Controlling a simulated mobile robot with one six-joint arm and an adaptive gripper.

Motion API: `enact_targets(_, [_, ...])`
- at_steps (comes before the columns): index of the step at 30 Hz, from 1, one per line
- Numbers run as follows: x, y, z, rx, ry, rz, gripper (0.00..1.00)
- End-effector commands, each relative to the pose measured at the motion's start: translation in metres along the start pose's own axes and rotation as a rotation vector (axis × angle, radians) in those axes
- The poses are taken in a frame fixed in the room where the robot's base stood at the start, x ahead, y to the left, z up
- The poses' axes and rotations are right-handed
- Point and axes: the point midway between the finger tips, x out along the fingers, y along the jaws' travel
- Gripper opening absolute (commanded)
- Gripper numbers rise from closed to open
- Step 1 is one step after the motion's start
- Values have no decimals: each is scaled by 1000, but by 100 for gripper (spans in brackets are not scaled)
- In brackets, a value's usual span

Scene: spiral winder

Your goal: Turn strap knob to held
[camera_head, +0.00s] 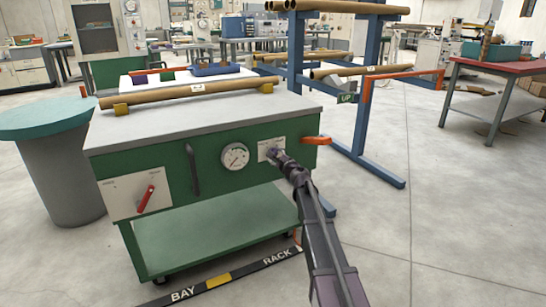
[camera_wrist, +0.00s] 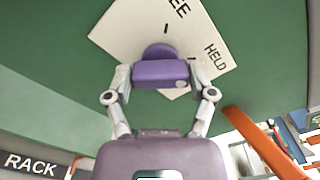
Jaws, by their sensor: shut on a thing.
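The strap knob (camera_wrist: 160,72) is purple and sits on a white plate (camera_wrist: 120,30) on the green cart front. The plate reads HELD at its right corner, and part of another word ending in "EE" shows at the top. A short black tick is on the plate above the knob. My gripper (camera_wrist: 160,75) is shut on the knob, one finger on each side. In the head view the plate (camera_head: 264,146) is right of the gauge, and my gripper (camera_head: 275,156) covers the knob. Which label the knob points to is hard to tell.
The green cart (camera_head: 180,240) also carries a gauge (camera_head: 235,156), a black handle (camera_head: 192,170) and a red lever (camera_head: 146,199). An orange handle (camera_head: 316,140) sticks out right of the knob. A cardboard tube (camera_head: 190,92) lies on top. A blue rack (camera_head: 365,100) stands behind.

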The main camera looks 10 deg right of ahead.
Motion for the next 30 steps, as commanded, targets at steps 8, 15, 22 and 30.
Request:
enact_targets(8, [-3,-1,-2,47,6,-3,24])
enact_targets(15, [-3,0,-2,50,4,-2,24])
enact_targets(22, [-2,0,-1,49,2,-1,100])
enact_targets(30, [0,1,0,49,0,1,100])
